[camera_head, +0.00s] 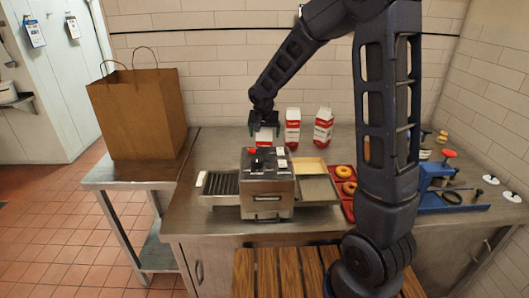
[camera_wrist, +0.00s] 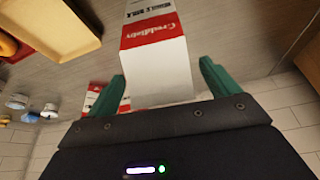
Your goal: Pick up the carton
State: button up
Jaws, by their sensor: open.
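Several red and white cartons stand at the back of the metal counter in the head view. The left one (camera_head: 267,138) is under my gripper (camera_head: 263,122), partly hidden by it and by the metal machine. The middle carton (camera_head: 292,128) and the right carton (camera_head: 323,127) stand to its right. In the wrist view my open gripper (camera_wrist: 161,90) has its green fingers on either side of the near end of a carton (camera_wrist: 154,60). I cannot tell whether the fingers touch it. Another carton (camera_wrist: 95,100) shows behind the left finger.
A metal machine (camera_head: 267,190) stands in front of the left carton. A yellow tray (camera_head: 310,166) and a red tray with bagels (camera_head: 346,187) lie right of it. A blue stand (camera_head: 436,185) is at the right. A paper bag (camera_head: 138,115) stands on the left side table.

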jog(key=shift+x, duration=0.9)
grip_shut()
jog(key=shift+r, duration=0.15)
